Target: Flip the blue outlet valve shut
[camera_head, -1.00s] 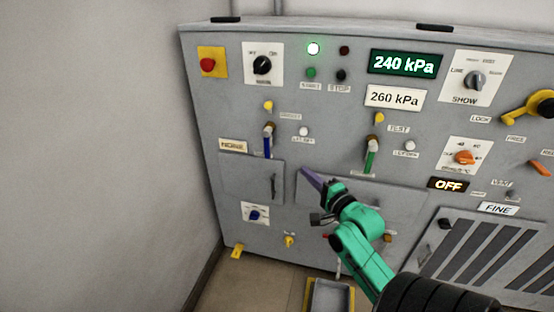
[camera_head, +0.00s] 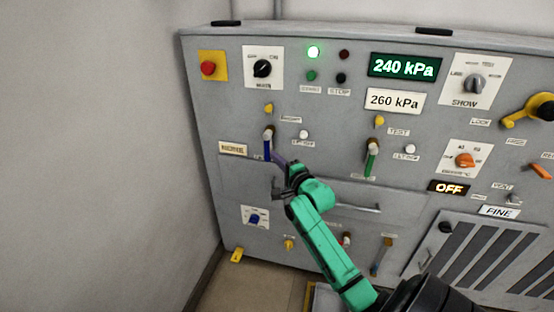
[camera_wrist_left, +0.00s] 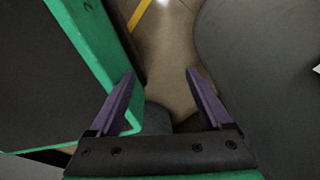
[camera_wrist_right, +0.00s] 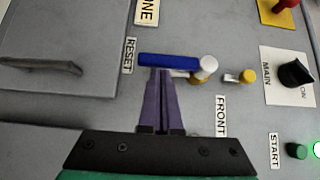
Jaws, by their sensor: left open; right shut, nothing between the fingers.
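The blue outlet valve (camera_head: 267,149) is a blue lever hanging down from a pale knob-like pivot on the panel's left part. In the right wrist view the blue lever (camera_wrist_right: 168,61) lies across the picture, just beyond my fingertips. My right gripper (camera_head: 276,157) is shut and empty, its purple fingers at the lever's right side. In the right wrist view the right gripper (camera_wrist_right: 161,73) has its tips at the lever's edge; I cannot tell whether they touch. My left gripper (camera_wrist_left: 161,72) is open and empty above the floor, away from the valve.
A yellow knob (camera_head: 268,108) sits above the valve and a white button (camera_head: 303,134) to its right. A green lever (camera_head: 371,160) hangs farther right. A door handle (camera_wrist_right: 40,66) projects below the valve. Wall bounds the left side.

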